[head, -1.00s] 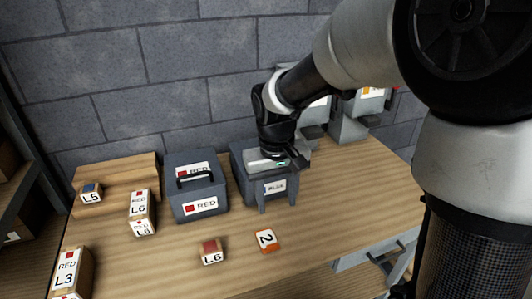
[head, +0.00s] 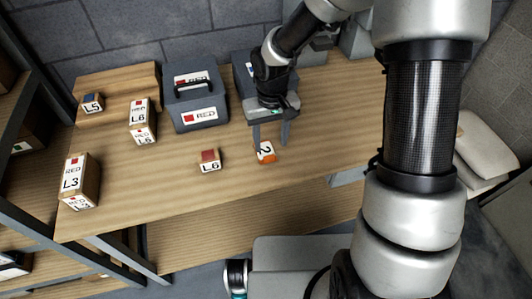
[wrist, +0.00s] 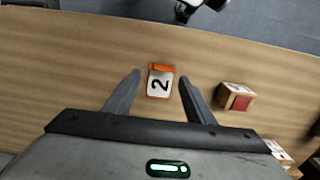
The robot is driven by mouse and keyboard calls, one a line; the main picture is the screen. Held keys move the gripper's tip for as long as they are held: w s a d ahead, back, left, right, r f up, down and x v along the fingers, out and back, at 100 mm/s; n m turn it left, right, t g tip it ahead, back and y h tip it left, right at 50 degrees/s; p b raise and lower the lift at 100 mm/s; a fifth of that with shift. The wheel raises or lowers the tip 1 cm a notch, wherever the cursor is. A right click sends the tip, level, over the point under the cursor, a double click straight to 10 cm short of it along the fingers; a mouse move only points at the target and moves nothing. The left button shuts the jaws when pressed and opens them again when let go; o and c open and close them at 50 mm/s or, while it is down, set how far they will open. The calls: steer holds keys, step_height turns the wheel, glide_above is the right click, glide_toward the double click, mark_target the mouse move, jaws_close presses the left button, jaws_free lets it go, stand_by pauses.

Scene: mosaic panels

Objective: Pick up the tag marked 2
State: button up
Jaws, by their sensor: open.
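The tag marked 2 (head: 265,153) is a small white and orange block lying on the wooden table. In the wrist view the tag (wrist: 160,83) lies between and just beyond my two fingertips, its 2 turned sideways. My gripper (head: 270,146) is open and empty, pointing down over the tag, with a finger on each side of it in the picture. In the wrist view my gripper (wrist: 160,82) shows spread fingers, with gaps on both sides of the tag. I cannot tell the height of the fingertips above the table.
A small L6 block (head: 209,161) with a red top stands left of the tag. A grey RED box (head: 194,98) with a handle and a partly hidden grey box (head: 240,80) stand behind. L6 boxes (head: 142,121) and an L3 box (head: 79,183) are farther left. The table's front is clear.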

mark_target(265, 149)
steer(key=f, duration=0.6)
steer(key=shift+s+a+f, duration=0.15)
steer(key=shift+a+f, duration=0.1)
steer(key=shift+a, duration=0.05)
steer(key=c, duration=0.7)
